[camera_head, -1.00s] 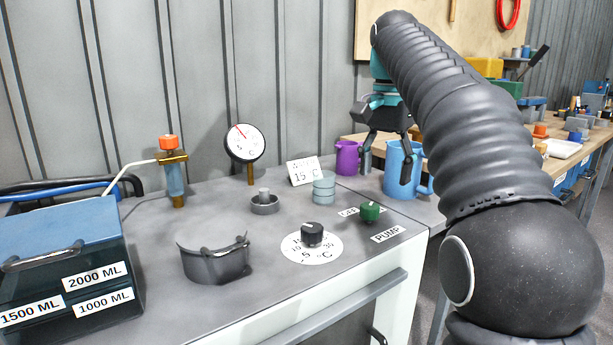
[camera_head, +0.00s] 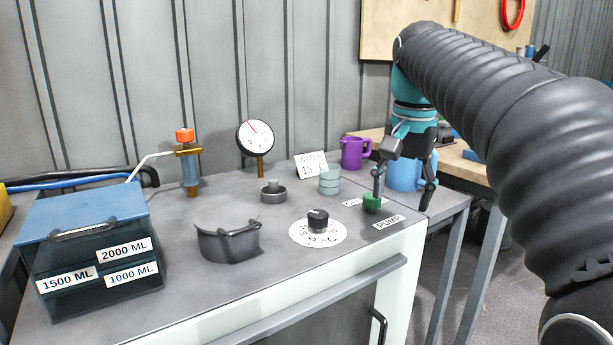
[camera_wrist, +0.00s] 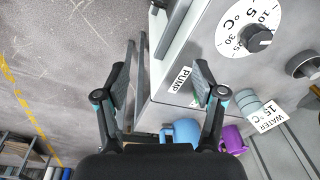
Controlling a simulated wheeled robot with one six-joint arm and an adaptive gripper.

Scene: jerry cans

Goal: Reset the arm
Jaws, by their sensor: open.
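My gripper (camera_head: 404,187) is open and empty in the head view. It hangs fingers-down by the right end of the grey counter (camera_head: 190,290), in front of the blue jug (camera_head: 403,177) and partly hiding it. One finger appears close to the green pump knob (camera_head: 372,203); I cannot tell whether they touch. In the wrist view my gripper (camera_wrist: 160,85) has its fingers spread wide, with the counter's edge and the floor between and beyond them.
A purple jug (camera_head: 355,153) stands behind the blue one. The counter holds a black dial (camera_head: 318,220), a curved grey holder (camera_head: 228,243), a gauge (camera_head: 255,137), stacked discs (camera_head: 329,180) and a blue-lidded box (camera_head: 85,220). Open floor (camera_wrist: 60,70) lies beside the counter.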

